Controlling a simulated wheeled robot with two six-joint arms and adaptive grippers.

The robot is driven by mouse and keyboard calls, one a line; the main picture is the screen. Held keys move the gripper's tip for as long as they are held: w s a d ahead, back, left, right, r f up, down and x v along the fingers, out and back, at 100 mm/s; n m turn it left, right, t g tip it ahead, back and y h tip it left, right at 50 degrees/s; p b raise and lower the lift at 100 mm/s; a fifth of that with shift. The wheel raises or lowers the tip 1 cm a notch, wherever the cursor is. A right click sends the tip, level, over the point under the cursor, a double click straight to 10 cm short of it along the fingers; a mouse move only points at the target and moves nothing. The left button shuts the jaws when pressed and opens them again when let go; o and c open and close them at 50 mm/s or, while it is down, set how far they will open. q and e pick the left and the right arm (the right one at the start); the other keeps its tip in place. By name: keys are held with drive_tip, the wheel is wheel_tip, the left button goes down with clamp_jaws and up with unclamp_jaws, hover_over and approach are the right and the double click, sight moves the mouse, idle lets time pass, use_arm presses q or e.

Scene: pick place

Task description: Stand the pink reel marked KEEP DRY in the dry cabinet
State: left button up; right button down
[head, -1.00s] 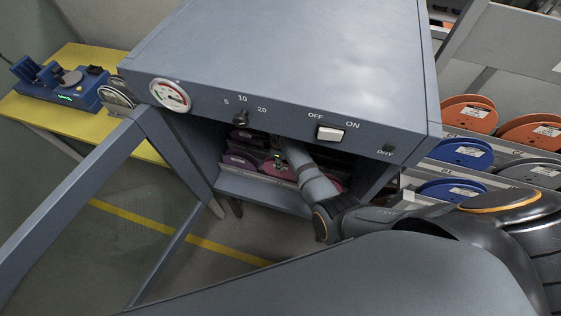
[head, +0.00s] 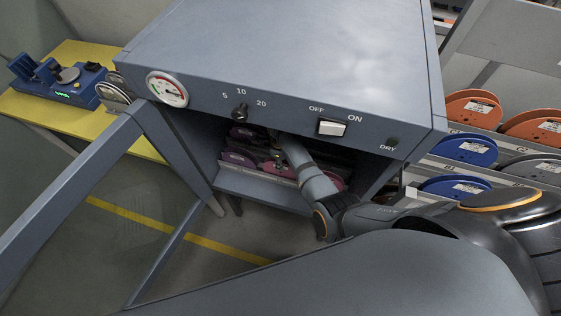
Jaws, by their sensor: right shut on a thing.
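The dry cabinet (head: 300,115) stands in front of me with its glazed door (head: 80,185) swung open to the left. My right arm reaches in through the open front, and my right gripper (head: 276,158) is inside, under the top edge, shut on a pink reel (head: 281,169). The reel is low in the cabinet, behind a front rail; I cannot tell whether it rests on anything, and its label is not readable. A purple reel (head: 238,158) is left of it, and another pink reel (head: 333,181) shows partly behind my arm. My left gripper is not in view.
A rack (head: 410,180) with orange, blue and grey reels stands at the right. A yellow table (head: 85,118) with a blue device (head: 62,88) is at the back left. The cabinet's top panel and side walls bound my arm closely.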

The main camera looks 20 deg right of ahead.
drive_tip(key=c, duration=1.1)
unclamp_jaws()
drive_tip(key=o, duration=0.3)
drive_tip(key=shift+r, duration=0.15)
wheel_tip(320, 180, up, 8)
drive_tip(key=p, duration=0.8)
drive_tip(key=shift+p, duration=0.35)
